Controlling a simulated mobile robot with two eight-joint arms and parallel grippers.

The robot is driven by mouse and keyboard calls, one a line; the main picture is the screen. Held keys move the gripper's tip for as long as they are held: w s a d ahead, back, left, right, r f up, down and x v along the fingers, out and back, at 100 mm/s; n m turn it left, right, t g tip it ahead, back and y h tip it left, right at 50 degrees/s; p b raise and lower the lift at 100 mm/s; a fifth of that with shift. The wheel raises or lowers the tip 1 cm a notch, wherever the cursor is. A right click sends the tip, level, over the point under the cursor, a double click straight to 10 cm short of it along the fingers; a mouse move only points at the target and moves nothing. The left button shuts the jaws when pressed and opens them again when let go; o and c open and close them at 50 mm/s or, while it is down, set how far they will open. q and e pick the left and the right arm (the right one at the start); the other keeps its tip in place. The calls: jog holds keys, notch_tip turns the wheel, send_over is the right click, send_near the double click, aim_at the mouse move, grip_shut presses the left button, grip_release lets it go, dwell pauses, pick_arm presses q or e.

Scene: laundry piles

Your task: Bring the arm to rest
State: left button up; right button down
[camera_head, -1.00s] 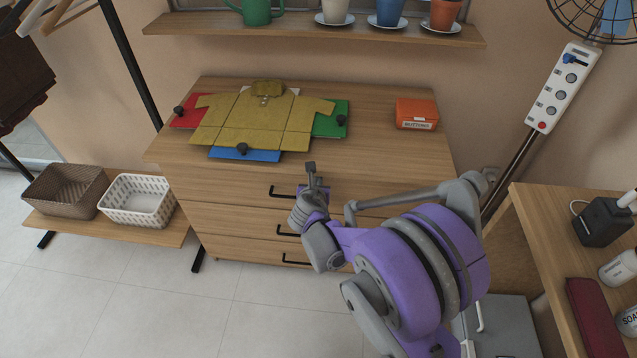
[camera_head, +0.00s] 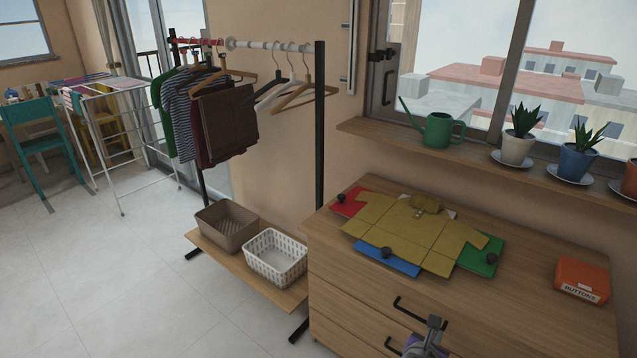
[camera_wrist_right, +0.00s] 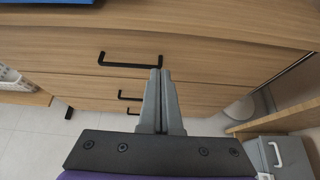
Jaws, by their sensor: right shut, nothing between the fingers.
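My right gripper (camera_head: 435,324) shows at the bottom edge of the head view, in front of the dresser's drawers. In the right wrist view its two grey fingers (camera_wrist_right: 160,72) lie together, shut with nothing between them. They point toward the wooden dresser (camera_wrist_right: 210,62) and its black drawer handles (camera_wrist_right: 130,64). The gripper is apart from the yellow shirt (camera_head: 400,228), which lies spread on a folding board with red, blue (camera_head: 388,259) and green panels on the dresser top. Most of my right arm is out of the head view. My left gripper is not in view.
An orange buttons box (camera_head: 582,279) sits at the dresser's right. A brown basket (camera_head: 227,228) and a white basket (camera_head: 275,257) stand on the low rack shelf, below hanging clothes (camera_head: 225,120). A shelf above holds a watering can (camera_head: 438,131) and potted plants.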

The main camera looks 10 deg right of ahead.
jog(key=s+a+f+m+g+y, duration=0.25)
jog(key=s+a+m+y, duration=0.65)
jog(key=s+a+m, duration=1.35)
pick_arm(q)
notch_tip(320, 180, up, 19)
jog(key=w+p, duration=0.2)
jog(key=p, duration=1.5)
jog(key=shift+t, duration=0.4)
pick_arm(e)
jog(key=w+d+r+m, duration=0.1)
jog(key=w+d+r, duration=0.1)
jog(key=r, duration=0.7)
jog(key=w+d+r+m, duration=0.2)
jog(key=w+r, duration=0.3)
jog(key=r, duration=0.5)
jog(key=shift+r, duration=0.2)
jog(key=shift+m, duration=0.25)
